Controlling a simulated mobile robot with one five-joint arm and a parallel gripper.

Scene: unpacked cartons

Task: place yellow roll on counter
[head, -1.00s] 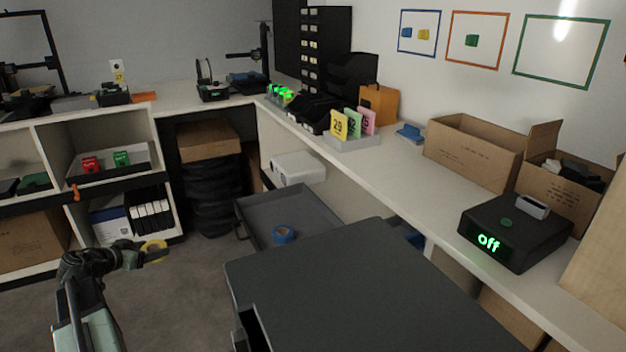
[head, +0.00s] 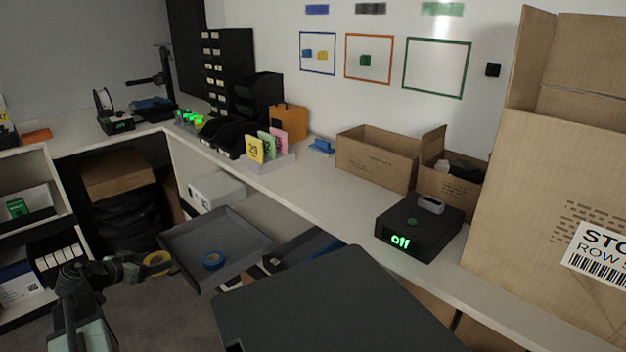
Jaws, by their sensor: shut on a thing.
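The yellow roll (head: 158,263) is a ring of tape at the left of the head view. My gripper (head: 145,267) is shut on it and holds it in the air, left of an open grey drawer. The finger contact is small and dark in the picture. The white counter (head: 310,205) runs along the right wall, beyond the drawer and well apart from the roll. Clear counter surface shows in front of the cardboard boxes.
A dark grey top (head: 330,310) stands in the foreground. On the counter are a black device reading "off" (head: 418,227), an open carton (head: 376,158), a card holder (head: 268,160) and a large carton (head: 545,180).

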